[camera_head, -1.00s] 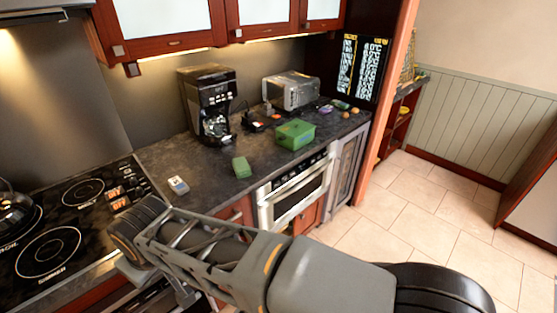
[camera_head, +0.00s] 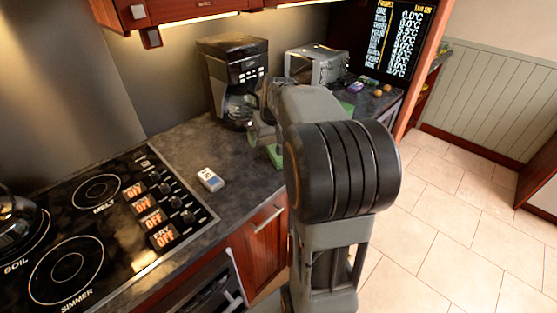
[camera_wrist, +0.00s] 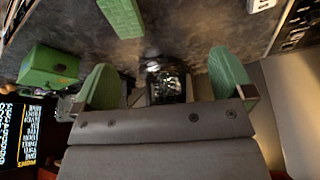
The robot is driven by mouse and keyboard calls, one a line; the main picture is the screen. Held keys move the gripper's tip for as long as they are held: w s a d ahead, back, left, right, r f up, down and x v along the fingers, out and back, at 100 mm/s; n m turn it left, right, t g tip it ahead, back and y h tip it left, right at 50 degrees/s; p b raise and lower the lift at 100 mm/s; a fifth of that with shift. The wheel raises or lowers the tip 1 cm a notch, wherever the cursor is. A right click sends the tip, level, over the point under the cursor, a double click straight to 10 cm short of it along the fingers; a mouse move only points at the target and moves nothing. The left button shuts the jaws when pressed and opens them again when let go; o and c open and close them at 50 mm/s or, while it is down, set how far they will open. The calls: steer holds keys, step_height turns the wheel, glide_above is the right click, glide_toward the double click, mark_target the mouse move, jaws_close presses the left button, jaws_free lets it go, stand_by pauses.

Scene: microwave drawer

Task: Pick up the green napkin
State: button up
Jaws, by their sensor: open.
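The green napkin (camera_head: 273,155) is a folded green block on the dark counter. In the head view my arm hides most of it. In the wrist view the napkin (camera_wrist: 122,17) shows at the top edge, partly cut off. My gripper (camera_wrist: 166,82) is open, with its two green-padded fingers wide apart and nothing between them. The napkin lies beyond the fingertips, apart from them. In the head view the gripper is mostly hidden behind my arm.
A green box (camera_wrist: 48,68) stands near the napkin. A coffee maker (camera_head: 236,80) and a toaster oven (camera_head: 317,64) stand at the back. A small white packet (camera_head: 210,179) lies on the counter left of the napkin. The stove (camera_head: 100,225) is at the left.

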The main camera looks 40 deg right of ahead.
glide_above(277, 161)
steer(key=s+d, duration=0.2)
step_height(277, 161, down, 4)
steer(key=shift+m, duration=0.3)
steer(key=x, duration=0.7)
steer(key=shift+w+d+f, duration=0.1)
steer(key=shift+w+d, duration=0.05)
steer(key=shift+w, duration=0.15)
steer(key=shift+p+x, duration=0.9)
steer(key=shift+x, duration=2.15)
steer(key=shift+s, duration=0.15)
steer(key=c, duration=1.1)
